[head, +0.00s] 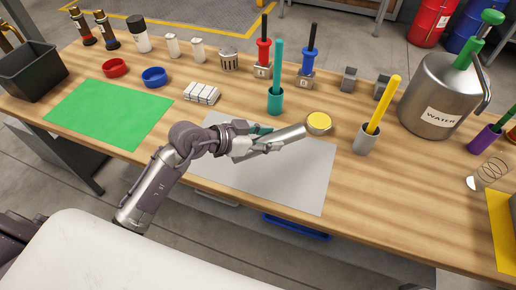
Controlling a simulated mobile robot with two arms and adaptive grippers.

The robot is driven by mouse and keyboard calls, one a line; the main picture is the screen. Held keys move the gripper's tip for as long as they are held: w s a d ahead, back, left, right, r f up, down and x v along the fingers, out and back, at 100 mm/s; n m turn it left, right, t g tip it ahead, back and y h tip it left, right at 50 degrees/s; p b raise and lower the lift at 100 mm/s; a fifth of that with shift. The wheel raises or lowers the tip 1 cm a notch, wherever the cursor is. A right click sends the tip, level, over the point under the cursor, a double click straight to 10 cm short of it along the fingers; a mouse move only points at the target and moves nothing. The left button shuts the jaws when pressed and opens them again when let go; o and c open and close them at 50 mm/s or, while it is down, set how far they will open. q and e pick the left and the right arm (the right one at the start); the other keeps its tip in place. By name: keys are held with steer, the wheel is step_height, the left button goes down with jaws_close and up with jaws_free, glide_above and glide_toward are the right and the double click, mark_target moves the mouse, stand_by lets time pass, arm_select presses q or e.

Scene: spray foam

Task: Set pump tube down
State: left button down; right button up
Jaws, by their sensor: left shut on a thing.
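My left gripper (262,142) reaches in over the grey mat (290,180) on the wooden table. It is shut on a grey metal tube (290,134), taken to be the pump tube, which lies nearly level and points right. A bit of teal shows at the fingers. The fingers hide part of the tube, and I cannot tell whether it touches the mat. A yellow round-topped piece (319,121) is just beyond the tube's right end. My right gripper is not in view.
A teal cup with a teal rod (275,99) stands behind the gripper. A grey cup with a yellow rod (369,137) and the metal water can (432,92) stand to the right. White blocks (201,94) lie behind left. The green mat (110,112) and the grey mat's front are clear.

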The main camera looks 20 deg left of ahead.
mark_target(258, 138)
arm_select(q)
steer(key=a+f, duration=0.1)
steer(key=w+a+f, duration=0.1)
steer(key=a, duration=0.1)
steer(key=shift+a, duration=0.1)
step_height(258, 138, down, 4)
steer(key=shift+f+b, duration=0.1)
steer(key=shift+b, duration=0.55)
steer(key=c, duration=0.6)
jaws_free()
